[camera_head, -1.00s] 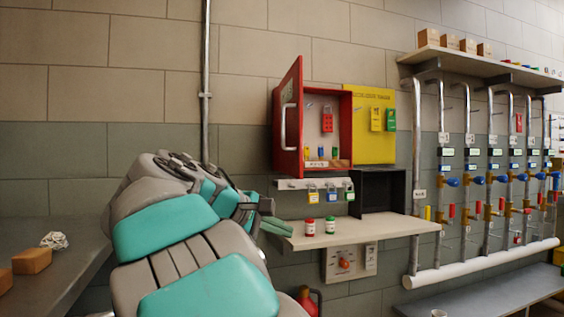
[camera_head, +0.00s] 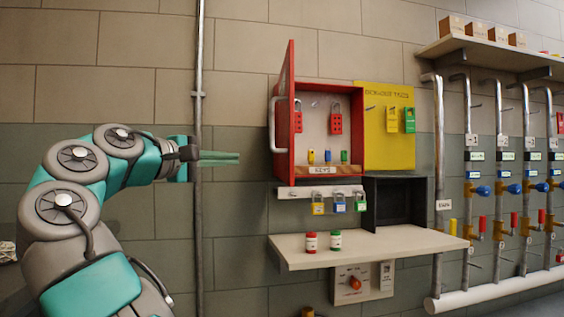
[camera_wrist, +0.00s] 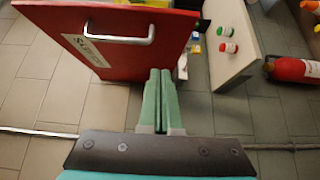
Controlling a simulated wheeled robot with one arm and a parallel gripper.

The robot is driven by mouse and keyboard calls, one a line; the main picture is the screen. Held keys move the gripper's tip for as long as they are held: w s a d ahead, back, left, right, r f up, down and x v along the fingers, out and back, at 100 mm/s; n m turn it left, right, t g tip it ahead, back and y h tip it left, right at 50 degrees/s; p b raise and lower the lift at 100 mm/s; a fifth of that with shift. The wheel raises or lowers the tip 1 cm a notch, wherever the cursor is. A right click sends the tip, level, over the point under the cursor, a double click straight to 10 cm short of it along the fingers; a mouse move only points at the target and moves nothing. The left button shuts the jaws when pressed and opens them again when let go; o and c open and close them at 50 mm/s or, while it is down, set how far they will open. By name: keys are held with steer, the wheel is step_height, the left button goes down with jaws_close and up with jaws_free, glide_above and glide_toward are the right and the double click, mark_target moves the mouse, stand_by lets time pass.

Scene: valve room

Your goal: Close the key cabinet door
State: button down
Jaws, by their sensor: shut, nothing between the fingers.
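The red key cabinet (camera_head: 330,128) hangs on the wall with its door (camera_head: 286,112) swung wide open on the left side, almost edge-on in the head view. The door carries a metal handle (camera_head: 274,125). Inside are red tags, small coloured items and a "KEYS" label. My gripper (camera_head: 238,158) is shut and empty, left of the door and apart from it in the head view. In the wrist view my gripper (camera_wrist: 160,75) points toward the wall side, with the red door (camera_wrist: 110,38) and its handle (camera_wrist: 118,36) at upper left, close to the fingertips.
A yellow tag board (camera_head: 388,150) adjoins the cabinet's right side. Below are a rail of padlocks (camera_head: 340,203), a black open box (camera_head: 397,203) and a shelf (camera_head: 390,246) with two small jars (camera_head: 322,241). A vertical pipe (camera_head: 198,110) runs behind my gripper. Pipes with valves stand at right.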

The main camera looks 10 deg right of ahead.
mark_target(287, 158)
steer(key=shift+s+d+x, duration=0.25)
steer(key=shift+s+x, duration=0.1)
steer(key=shift+x, duration=1.6)
steer(key=shift+s+d+x, duration=0.3)
steer(key=shift+s+x, duration=0.1)
steer(key=shift+x, duration=1.5)
steer(key=shift+s+d+x, duration=0.25)
steer(key=shift+s+x, duration=0.1)
steer(key=shift+x, duration=1.6)
steer(key=shift+d+r+b, duration=0.1)
steer(key=shift+b, duration=0.3)
